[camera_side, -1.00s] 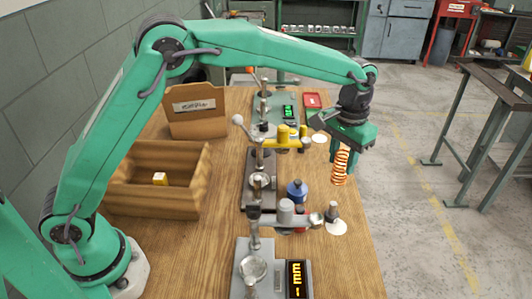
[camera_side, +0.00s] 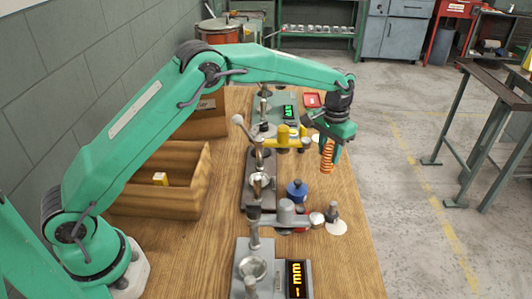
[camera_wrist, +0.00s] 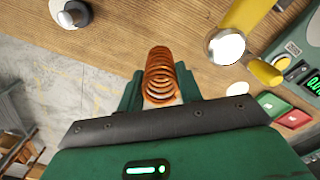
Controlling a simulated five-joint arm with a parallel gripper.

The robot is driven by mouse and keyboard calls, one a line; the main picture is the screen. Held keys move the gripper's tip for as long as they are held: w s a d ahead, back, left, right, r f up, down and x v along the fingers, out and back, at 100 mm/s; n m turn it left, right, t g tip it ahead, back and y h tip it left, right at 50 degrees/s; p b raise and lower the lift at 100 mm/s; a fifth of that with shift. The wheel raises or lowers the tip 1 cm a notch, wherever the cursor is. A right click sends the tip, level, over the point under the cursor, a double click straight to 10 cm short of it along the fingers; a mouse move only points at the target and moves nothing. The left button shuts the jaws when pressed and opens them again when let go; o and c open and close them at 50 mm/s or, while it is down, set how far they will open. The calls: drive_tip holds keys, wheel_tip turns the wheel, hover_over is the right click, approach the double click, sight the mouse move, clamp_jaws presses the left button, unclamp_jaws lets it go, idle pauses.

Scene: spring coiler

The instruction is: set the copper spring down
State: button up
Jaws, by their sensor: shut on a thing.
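The copper spring (camera_side: 327,157) is an orange-brown coil held upright below my gripper (camera_side: 331,142) in the side view. My gripper is shut on it near the right edge of the wooden bench. In the wrist view the spring (camera_wrist: 161,75) stands between the two green fingers of my gripper (camera_wrist: 160,92). The side view does not clearly show whether the spring's lower end touches the bench or hangs above it.
The coiler (camera_side: 259,180) with its yellow arm (camera_side: 284,137) is left of the spring. A blue knob (camera_side: 297,190) and a grey-headed device (camera_side: 287,213) are nearer. A wooden box (camera_side: 160,190) is at left. The bench edge drops off at right.

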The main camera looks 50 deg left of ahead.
sight(327, 162)
drive_tip(key=shift+f, duration=2)
drive_tip(key=shift+f, duration=0.1)
drive_tip(key=o, duration=1.1)
drive_tip(key=shift+c, duration=0.2)
wheel_tip(327, 162, up, 12)
drive_tip(key=shift+f, duration=0.2)
drive_tip(key=shift+r, duration=0.35)
